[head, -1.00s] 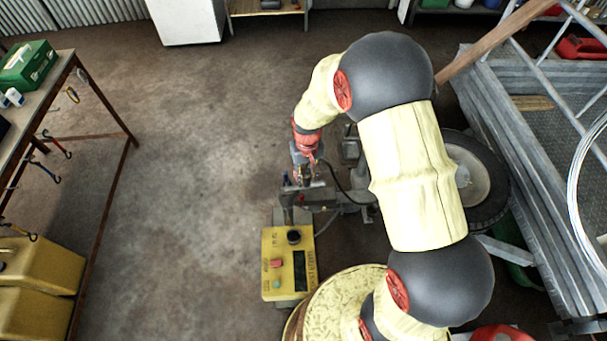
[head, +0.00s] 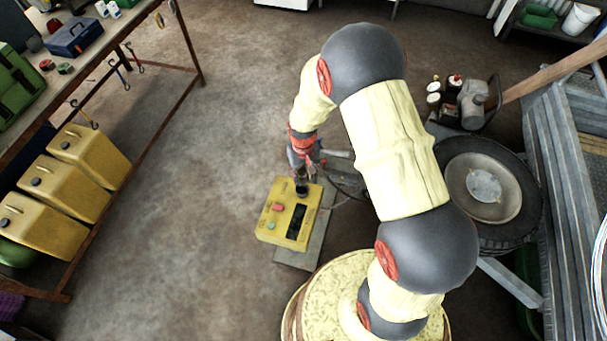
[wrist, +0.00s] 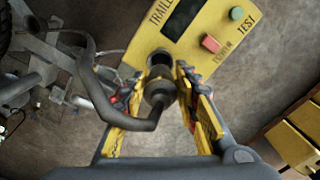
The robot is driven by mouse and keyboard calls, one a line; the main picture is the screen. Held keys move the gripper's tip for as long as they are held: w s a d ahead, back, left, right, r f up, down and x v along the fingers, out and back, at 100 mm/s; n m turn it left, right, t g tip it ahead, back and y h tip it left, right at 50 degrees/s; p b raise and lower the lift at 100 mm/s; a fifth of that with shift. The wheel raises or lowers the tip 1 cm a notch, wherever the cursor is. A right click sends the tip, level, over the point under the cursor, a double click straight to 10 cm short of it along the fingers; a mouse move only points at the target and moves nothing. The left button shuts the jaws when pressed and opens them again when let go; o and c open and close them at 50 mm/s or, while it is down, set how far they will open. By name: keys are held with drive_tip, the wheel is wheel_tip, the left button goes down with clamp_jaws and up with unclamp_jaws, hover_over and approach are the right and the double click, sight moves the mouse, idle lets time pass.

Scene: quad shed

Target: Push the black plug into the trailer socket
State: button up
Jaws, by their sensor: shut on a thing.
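The yellow tester box (head: 283,222) stands on a grey support, with a dark display, a red button and a green button on its face. Its wrist view part (wrist: 205,50) fills the top. The round dark trailer socket (wrist: 160,60) is at the box's near edge. My gripper (wrist: 166,80) is shut on the black plug (wrist: 159,92), whose thick cable curves away to the left. The plug lines up with the socket and overlaps it in the wrist view; I cannot tell how deep it sits. In the head view my gripper (head: 302,170) is just beyond the box, mostly hiding the plug.
A trailer wheel (head: 485,192) and metal trailer side are at the right. A bench (head: 75,75) and yellow jerrycans (head: 65,185) stand at the left. The concrete floor between bench and box is clear. Grey metal trailer parts lie left in the wrist view.

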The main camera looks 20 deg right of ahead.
sight(303, 182)
drive_tip(key=shift+f+b, duration=1.6)
drive_tip(key=shift+f, duration=1.05)
drive_tip(key=shift+f+b, duration=0.7)
drive_tip(key=shift+f, duration=1.05)
idle(1.3)
drive_tip(key=o, duration=1.2)
drive_tip(key=shift+o, duration=0.5)
drive_tip(key=o, duration=0.4)
drive_tip(key=shift+c, duration=0.2)
drive_tip(key=shift+o, duration=0.5)
